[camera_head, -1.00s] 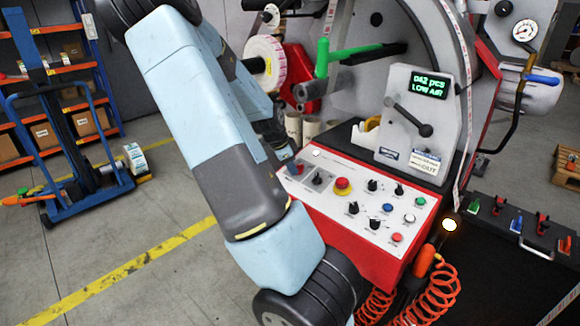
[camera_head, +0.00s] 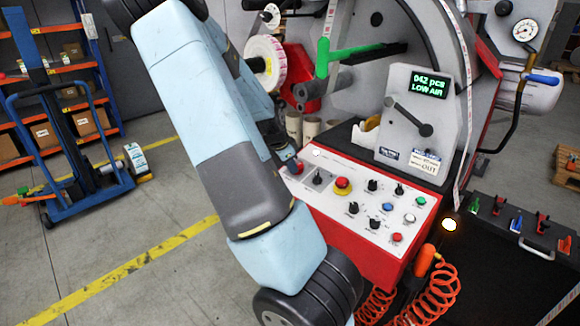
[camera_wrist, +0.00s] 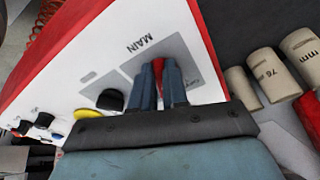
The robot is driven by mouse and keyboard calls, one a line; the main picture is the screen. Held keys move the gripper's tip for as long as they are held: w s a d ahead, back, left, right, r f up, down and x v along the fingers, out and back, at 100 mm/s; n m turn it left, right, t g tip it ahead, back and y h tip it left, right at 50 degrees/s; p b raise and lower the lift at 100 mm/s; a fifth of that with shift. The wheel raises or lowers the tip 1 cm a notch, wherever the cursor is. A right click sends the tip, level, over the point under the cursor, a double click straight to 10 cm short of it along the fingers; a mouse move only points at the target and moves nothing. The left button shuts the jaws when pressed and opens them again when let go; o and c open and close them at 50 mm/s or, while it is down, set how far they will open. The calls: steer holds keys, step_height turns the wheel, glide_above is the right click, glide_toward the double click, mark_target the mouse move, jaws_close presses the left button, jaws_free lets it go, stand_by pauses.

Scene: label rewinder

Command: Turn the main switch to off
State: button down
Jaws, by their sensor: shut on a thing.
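The main switch has a red handle (camera_wrist: 159,72) on a grey plate marked MAIN, at the edge of the white-topped control panel. In the wrist view my gripper (camera_wrist: 160,88) has its two fingers closed on either side of this red handle. The fingers hide most of the handle, so I cannot read its position against the plate's marks. In the head view a bit of red shows at the panel's left end, beside my arm. My gripper is mostly hidden there behind my arm.
Beside the switch on the control panel (camera_head: 330,215) are a black selector (camera_head: 318,178), a red emergency stop (camera_head: 343,184) on yellow, and several knobs and buttons. Cardboard cores (camera_wrist: 265,75) stand close to the gripper. A display (camera_head: 428,81) reads 042 pcs, LOW AIR.

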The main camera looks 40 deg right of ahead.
steer(key=n, duration=0.2)
steer(key=s+n, duration=0.1)
steer(key=n, duration=0.2)
steer(key=shift+t, duration=0.4)
steer(key=n, duration=0.5)
steer(key=shift+s+d+t, duration=0.2)
steer(key=shift+s+t, duration=0.05)
steer(key=shift+t, duration=0.05)
steer(key=shift+n, duration=0.3)
steer(key=c, duration=1.1)
jaws_free()
steer(key=shift+c, duration=0.2)
steer(key=shift+a+r, duration=0.1)
steer(key=v, duration=1.3)
steer(key=shift+r, duration=0.3)
